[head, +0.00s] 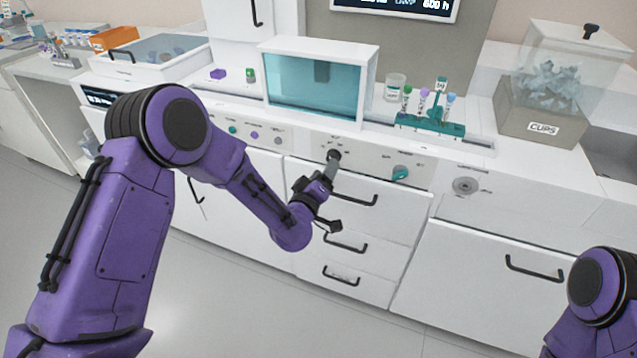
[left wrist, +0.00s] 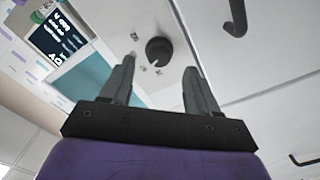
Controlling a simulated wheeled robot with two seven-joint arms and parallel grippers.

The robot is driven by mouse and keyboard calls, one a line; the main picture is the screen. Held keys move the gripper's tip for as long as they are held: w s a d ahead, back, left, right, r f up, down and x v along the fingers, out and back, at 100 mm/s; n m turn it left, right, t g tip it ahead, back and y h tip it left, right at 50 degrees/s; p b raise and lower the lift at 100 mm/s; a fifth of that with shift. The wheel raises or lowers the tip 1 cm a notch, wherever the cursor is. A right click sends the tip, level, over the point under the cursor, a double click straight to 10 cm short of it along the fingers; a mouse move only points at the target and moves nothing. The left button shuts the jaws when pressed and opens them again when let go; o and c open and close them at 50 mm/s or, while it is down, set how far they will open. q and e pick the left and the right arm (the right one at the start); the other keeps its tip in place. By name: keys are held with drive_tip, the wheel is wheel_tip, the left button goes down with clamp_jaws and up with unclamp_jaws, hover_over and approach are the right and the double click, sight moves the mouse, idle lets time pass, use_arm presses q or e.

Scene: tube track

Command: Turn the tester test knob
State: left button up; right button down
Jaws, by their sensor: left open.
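A round black knob (left wrist: 159,50) with a pale pointer mark sits on the white front panel, with small marks around it. In the head view the black knob (head: 334,155) shows below the glass-fronted tester (head: 315,85), just beyond my left gripper (head: 331,167). In the left wrist view my left gripper (left wrist: 158,80) is open and empty, its two fingers pointing at the panel. The knob lies ahead of the gap between the fingertips, apart from them. My right arm shows at the lower right of the head view, but its gripper is out of sight.
A teal knob (head: 400,173) sits to the right on the same panel. Drawers with black handles (head: 354,200) lie below. A tube rack (head: 430,125) and a cups bin (head: 543,122) stand on the counter to the right. Small coloured buttons (head: 254,135) lie left of the knob.

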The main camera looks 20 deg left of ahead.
use_arm(q)
drive_tip(key=s, duration=0.6)
drive_tip(key=shift+s+b, duration=0.2)
drive_tip(key=shift+b, duration=0.15)
